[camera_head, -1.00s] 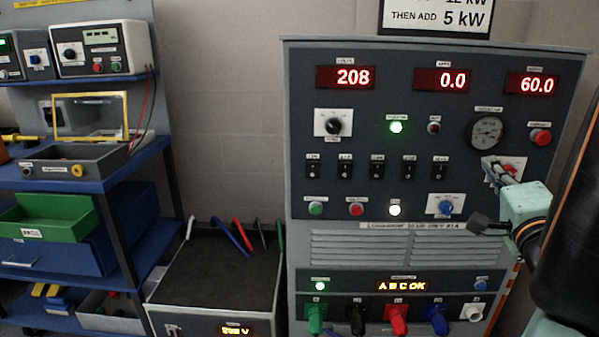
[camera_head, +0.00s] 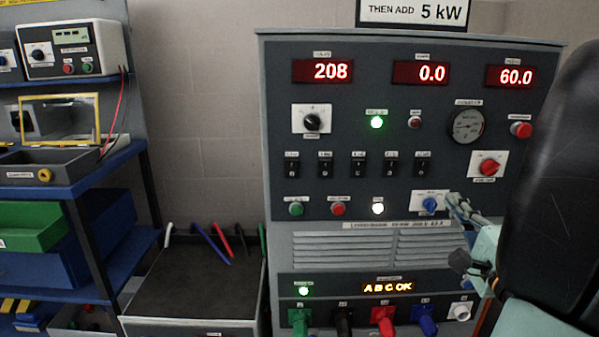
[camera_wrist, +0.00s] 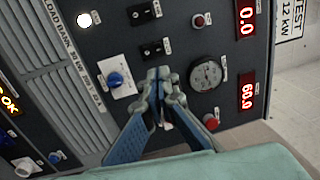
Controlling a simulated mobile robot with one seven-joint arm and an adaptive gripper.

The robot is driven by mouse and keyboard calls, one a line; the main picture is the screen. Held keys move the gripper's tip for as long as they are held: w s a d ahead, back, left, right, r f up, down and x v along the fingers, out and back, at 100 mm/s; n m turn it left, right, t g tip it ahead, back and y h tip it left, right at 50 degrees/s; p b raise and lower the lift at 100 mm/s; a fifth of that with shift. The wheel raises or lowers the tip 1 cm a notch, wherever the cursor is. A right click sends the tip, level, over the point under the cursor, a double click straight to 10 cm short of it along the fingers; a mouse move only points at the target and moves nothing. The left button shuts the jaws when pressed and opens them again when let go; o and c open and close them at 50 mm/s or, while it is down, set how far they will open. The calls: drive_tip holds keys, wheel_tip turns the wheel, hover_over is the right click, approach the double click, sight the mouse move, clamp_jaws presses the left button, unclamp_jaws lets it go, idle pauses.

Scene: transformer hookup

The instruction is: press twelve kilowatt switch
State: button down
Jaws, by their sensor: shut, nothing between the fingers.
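A row of several black rocker switches sits mid-panel on the grey load bank, among them a left one (camera_head: 292,164), a middle one (camera_head: 358,164) and a right one (camera_head: 422,165). Their labels are too small to read, so I cannot tell which is twelve kilowatt. My gripper (camera_head: 455,204) is shut and empty, just right of the blue knob (camera_head: 430,204), below and right of the row. In the wrist view my closed fingertips (camera_wrist: 159,76) are in front of the panel, near a rocker switch (camera_wrist: 153,48). I cannot tell whether they touch the panel.
A red rotary knob (camera_head: 489,166), a gauge (camera_head: 467,126) and a red button (camera_head: 520,129) lie right of the switches. Green (camera_head: 296,208) and red (camera_head: 338,208) buttons sit below. Coloured plugs, one red (camera_head: 382,318), fill the bottom. Blue shelves (camera_head: 100,166) stand left.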

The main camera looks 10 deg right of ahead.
sight(423, 162)
drive_tip(key=p+x, duration=0.3)
drive_tip(key=x, duration=1)
drive_tip(key=shift+w, duration=0.4)
drive_tip(key=shift+r, duration=0.1)
drive_tip(key=shift+r+p, duration=0.1)
drive_tip(key=shift+p, duration=0.2)
drive_tip(key=shift+w+d+r+p, duration=0.1)
drive_tip(key=shift+w+r+p, duration=0.15)
drive_tip(key=shift+p, duration=0.75)
drive_tip(key=shift+w+r+g+p, duration=0.15)
drive_tip(key=shift+g+p, duration=0.25)
drive_tip(key=shift+p, duration=0.7)
drive_tip(key=shift+f+b, duration=0.35)
drive_tip(key=shift+b, duration=0.1)
